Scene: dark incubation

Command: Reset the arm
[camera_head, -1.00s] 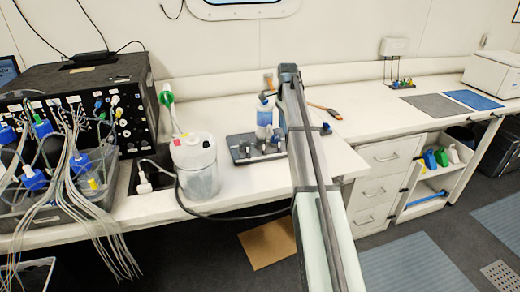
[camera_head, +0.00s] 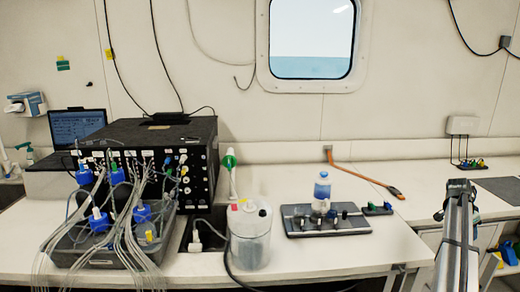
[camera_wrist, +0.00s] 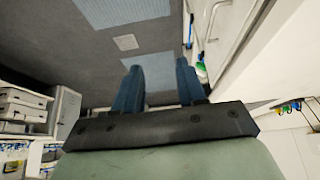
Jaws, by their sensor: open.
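My gripper shows in the wrist view (camera_wrist: 160,88) with its two blue-grey fingers apart and nothing between them. Beyond the fingers lie the dark floor and a blue-grey mat (camera_wrist: 148,68). In the head view my arm (camera_head: 458,235) rises at the right, in front of the bench. The fingertips cannot be made out there.
A blue-capped bottle (camera_head: 322,190) stands at a dark rack plate (camera_head: 350,228) on the white bench (camera_head: 330,262). Left of it are a clear canister (camera_head: 250,240), a black instrument box (camera_head: 203,135) and a tray of tubed bottles (camera_head: 105,258).

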